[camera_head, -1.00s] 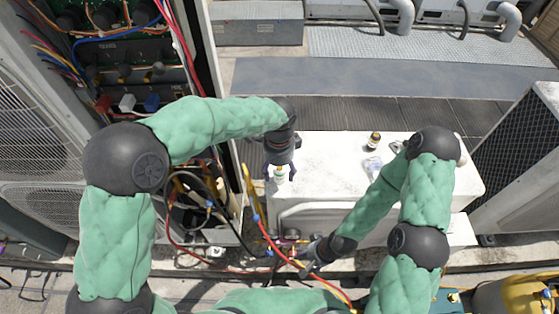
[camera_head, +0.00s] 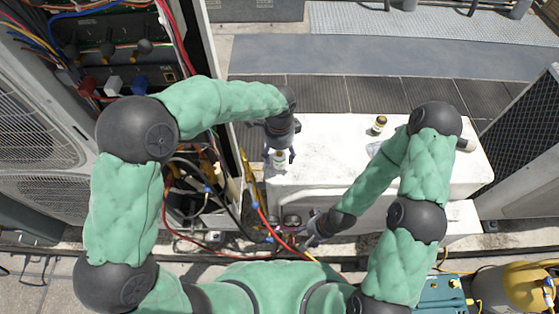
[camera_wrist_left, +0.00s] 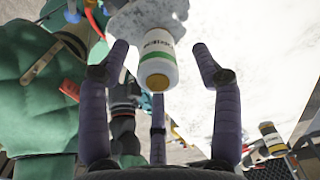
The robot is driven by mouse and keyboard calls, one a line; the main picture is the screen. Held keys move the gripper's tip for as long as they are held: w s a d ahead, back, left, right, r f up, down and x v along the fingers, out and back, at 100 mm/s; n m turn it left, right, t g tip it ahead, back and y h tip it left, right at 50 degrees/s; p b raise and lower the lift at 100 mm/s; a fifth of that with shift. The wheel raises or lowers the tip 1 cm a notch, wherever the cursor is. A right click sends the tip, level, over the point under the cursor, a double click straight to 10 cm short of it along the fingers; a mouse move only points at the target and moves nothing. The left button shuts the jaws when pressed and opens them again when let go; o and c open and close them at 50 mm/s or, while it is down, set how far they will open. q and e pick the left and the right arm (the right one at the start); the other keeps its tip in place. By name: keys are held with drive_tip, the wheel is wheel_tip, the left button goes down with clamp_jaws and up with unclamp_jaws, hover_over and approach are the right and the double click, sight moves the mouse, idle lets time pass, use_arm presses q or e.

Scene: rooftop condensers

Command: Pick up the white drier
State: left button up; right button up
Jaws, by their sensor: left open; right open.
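The white drier, a small white canister with a green band and a yellow end, stands at the left end of the white unit's top in the head view (camera_head: 280,161). In the left wrist view the drier (camera_wrist_left: 158,64) shows between my spread fingers, its yellow end towards me. My left gripper (camera_head: 280,155) is open right over it, with visible gaps beside the drier. My right gripper (camera_head: 313,234) is open and empty, low in front of the white unit, near hoses; its fingertips are hard to make out.
The white unit (camera_head: 335,150) also bears a brown-and-white bottle (camera_head: 379,124), seen in the left wrist view (camera_wrist_left: 271,138) too. An open electrical cabinet (camera_head: 120,60) stands at left. Red, yellow and black hoses (camera_head: 262,215) hang between it and the white unit.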

sight(279, 160)
use_arm(q)
wheel_tip(279, 160, down, 4)
drive_tip(key=shift+s+f+b, duration=0.1)
drive_tip(key=shift+f+b, duration=0.1)
drive_tip(key=shift+b, duration=0.75)
clamp_jaws()
drive_tip(key=shift+r, duration=0.1)
drive_tip(key=shift+r, duration=0.15)
drive_tip(key=shift+r+p, duration=0.6)
drive_tip(key=shift+r, duration=0.05)
drive_tip(key=r, duration=0.1)
drive_tip(key=r+p, duration=0.1)
drive_tip(key=shift+s+d+r, duration=0.15)
drive_tip(key=shift+d+r, duration=0.05)
drive_tip(key=shift+r, duration=0.1)
drive_tip(key=s+d+r+p, duration=0.5)
drive_tip(key=s+d+r, duration=0.2)
drive_tip(key=s, duration=0.4)
drive_tip(key=shift+d+r, duration=0.35)
drive_tip(key=shift+r, duration=0.55)
